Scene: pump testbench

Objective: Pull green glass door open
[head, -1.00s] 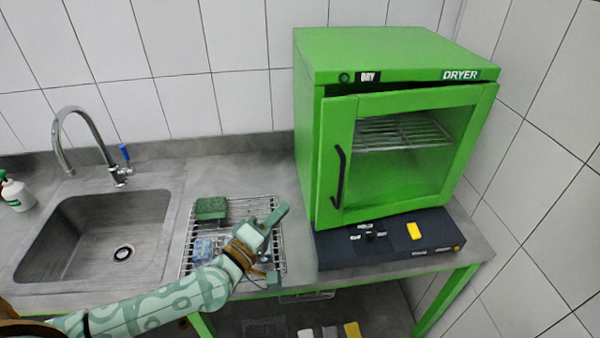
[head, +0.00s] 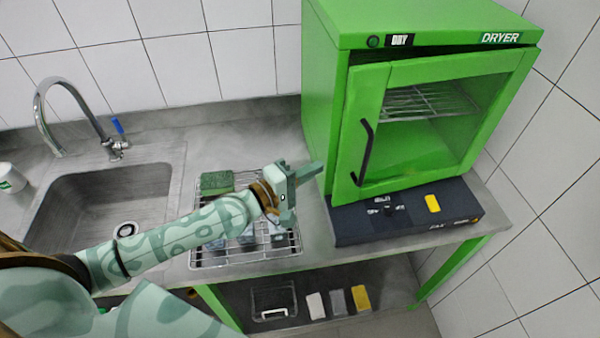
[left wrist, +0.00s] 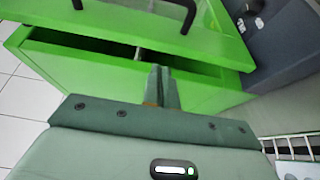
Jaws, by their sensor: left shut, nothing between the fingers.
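The green dryer (head: 322,120) stands at the right of the counter. Its green-framed glass door (head: 425,120) is slightly ajar, with a dark gap along its top edge. A black handle (head: 364,152) is on the door's left side. My left gripper (head: 316,170) is shut and empty, just left of the dryer's lower side. In the left wrist view its closed fingers (left wrist: 160,82) point at the dark gap between door and dryer body; I cannot tell whether they touch. The door (left wrist: 130,33) and handle (left wrist: 186,14) show at the top there. My right gripper is not in view.
A wire rack (head: 255,252) with a green sponge (head: 216,182) lies beneath my left arm. A sink (head: 95,215) with a tap is at the left. A dark control box (head: 400,212) sits under the dryer. Tiled walls stand behind and right.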

